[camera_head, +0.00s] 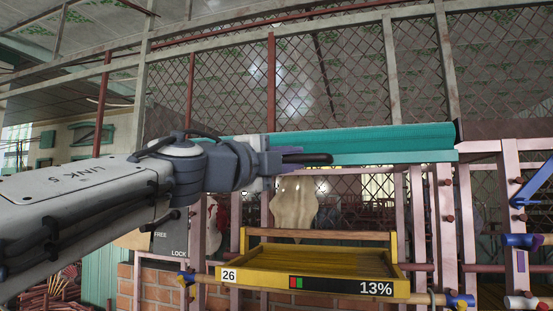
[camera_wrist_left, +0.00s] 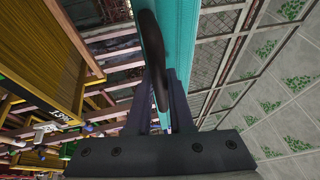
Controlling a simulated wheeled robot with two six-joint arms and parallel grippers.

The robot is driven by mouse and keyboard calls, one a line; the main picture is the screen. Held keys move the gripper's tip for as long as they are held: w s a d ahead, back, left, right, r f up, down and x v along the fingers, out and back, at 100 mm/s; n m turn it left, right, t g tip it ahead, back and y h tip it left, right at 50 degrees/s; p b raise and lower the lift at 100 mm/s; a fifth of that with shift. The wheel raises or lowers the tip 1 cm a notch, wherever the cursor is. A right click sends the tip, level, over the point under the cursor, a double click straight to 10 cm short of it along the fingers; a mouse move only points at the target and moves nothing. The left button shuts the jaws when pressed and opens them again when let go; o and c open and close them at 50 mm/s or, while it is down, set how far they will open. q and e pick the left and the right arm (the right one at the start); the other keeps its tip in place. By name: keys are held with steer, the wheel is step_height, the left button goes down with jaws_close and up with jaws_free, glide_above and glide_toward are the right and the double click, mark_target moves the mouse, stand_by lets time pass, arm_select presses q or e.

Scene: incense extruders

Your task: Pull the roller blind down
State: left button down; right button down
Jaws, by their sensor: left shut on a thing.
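The roller blind (camera_head: 390,143) is a teal roll with a lighter teal bottom bar, lying level across the upper middle of the head view. A dark handle (camera_head: 312,158) sits on the bar. My left gripper (camera_head: 285,158) comes in from the left and is shut on the handle. In the left wrist view the dark handle (camera_wrist_left: 152,50) runs up from between the fingers of my left gripper (camera_wrist_left: 163,88), with the teal blind (camera_wrist_left: 178,35) right beside it. My arm hides the blind's left part. My right gripper is not in view.
Below the blind stands a yellow tray (camera_head: 300,262) marked 26, with a 13% display. A pale lumpy form (camera_head: 294,205) hangs above it. Pinkish posts (camera_head: 445,220) with pegs flank the opening. A FREE/LOCK plate (camera_head: 170,243) is at lower left. Mesh panels stand behind.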

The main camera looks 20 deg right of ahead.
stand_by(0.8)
arm_select(q)
step_height(320, 180, down, 27)
steer(key=b, duration=2.2)
steer(key=shift+b, duration=0.35)
steer(key=c, duration=0.8)
jaws_free()
steer(key=shift+a, duration=0.1)
steer(key=b+v, duration=0.2)
steer(key=v, duration=0.8)
steer(key=shift+a, duration=0.15)
